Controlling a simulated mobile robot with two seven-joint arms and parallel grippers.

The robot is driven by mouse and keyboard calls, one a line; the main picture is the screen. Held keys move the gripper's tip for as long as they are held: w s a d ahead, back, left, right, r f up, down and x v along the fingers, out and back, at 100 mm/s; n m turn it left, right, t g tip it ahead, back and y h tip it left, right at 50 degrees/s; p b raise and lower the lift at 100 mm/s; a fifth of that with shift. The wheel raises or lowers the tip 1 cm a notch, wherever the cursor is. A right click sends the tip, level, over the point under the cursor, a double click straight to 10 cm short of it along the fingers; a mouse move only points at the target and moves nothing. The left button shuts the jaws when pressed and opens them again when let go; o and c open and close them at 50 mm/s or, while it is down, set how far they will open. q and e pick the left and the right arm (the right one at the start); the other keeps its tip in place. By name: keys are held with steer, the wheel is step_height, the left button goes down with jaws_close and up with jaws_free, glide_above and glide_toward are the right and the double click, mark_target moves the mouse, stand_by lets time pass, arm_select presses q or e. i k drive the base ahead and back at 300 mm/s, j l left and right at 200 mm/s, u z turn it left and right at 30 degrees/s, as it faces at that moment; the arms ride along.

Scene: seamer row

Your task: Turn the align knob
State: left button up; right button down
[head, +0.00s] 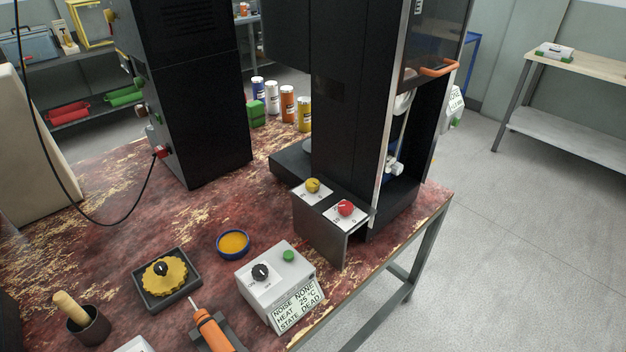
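A grey metal panel (324,229) at the foot of the black machine (350,120) carries a yellow knob (313,185) and a red knob (346,208), each on a white plate with small marks. A white box (270,275) in front of it has a black knob (261,272), a green button (288,256) and a sign reading NOISE NONE, HEAT 25 °C, STATE DEAD. The knob plates are too small to read, so I cannot tell which knob is the align knob. Neither of my grippers shows.
On the worn red table (205,215) are a blue-rimmed bowl (233,244), a yellow lobed part (164,276) in a black tray, an orange-handled tool (212,328) and a dark cup (88,325). Several cans (288,103) stand behind. Open floor lies right of the table.

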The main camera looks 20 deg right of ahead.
mark_target(312, 185)
steer(key=k+l+z, duration=0.1)
steer(key=z, duration=0.35)
steer(key=k+l+z, duration=0.15)
steer(key=z, duration=0.3)
steer(key=k+l+z, duration=0.15)
steer(key=z, duration=0.3)
